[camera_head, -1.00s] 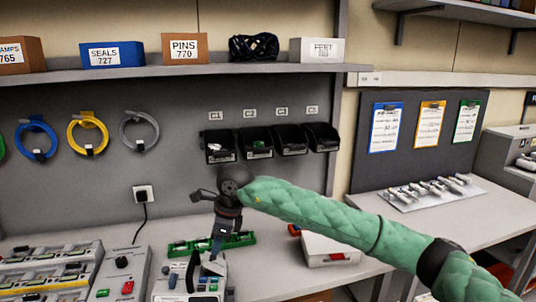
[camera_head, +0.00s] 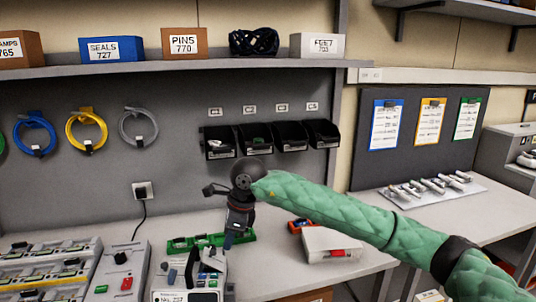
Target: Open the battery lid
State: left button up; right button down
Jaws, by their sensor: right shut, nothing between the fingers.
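An infusion pump (camera_head: 188,295) with a pale case and a number label stands on the bench at the bottom, partly cut off by the frame's edge. A dark upright part and a grey part rise from its top; I cannot tell which of them is the battery lid. My right gripper (camera_head: 229,243) is shut and empty, pointing down just above the pump's back right side. I cannot tell whether its tips touch the pump. My left gripper is not in view.
A green tray (camera_head: 180,245) lies behind the pump. A grey box with green and red buttons (camera_head: 124,275) and racks of modules (camera_head: 50,270) stand to the left. A white box (camera_head: 330,246) is on the right. Black bins (camera_head: 255,141) hang on the back wall.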

jog(key=shift+w+d+b, duration=0.15)
jog(key=shift+d+b, duration=0.8)
jog(key=shift+d, duration=1.2)
notch_tip(320, 180, up, 6)
jog(key=a, duration=0.1)
dwell(0.5)
